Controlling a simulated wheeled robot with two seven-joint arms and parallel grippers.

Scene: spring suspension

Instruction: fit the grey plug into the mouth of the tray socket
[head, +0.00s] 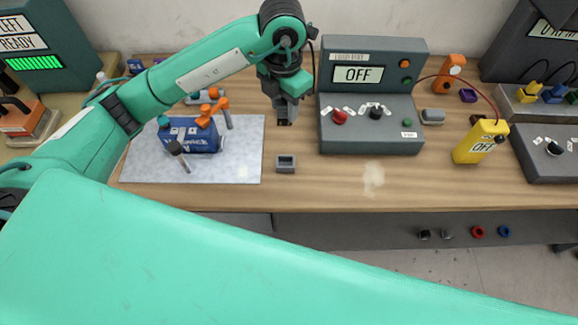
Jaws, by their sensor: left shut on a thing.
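My left gripper (284,110) points down over the bench, left of the large grey control box. It is shut on a small dark grey piece, which looks like the grey plug (284,121); the fingers hide much of it. A small grey block with a dark rectangular opening on top, which looks like the tray socket (286,169), sits on the wood just right of the grey mat. The held piece appears above and behind the block, apart from it. My right gripper is not in view.
The control box (371,137) reads OFF and stands close right of my gripper. A blue toolbox (192,137) and tools lie on the grey mat (240,165). A yellow meter (478,142) stands at right. Wood right of the socket is clear.

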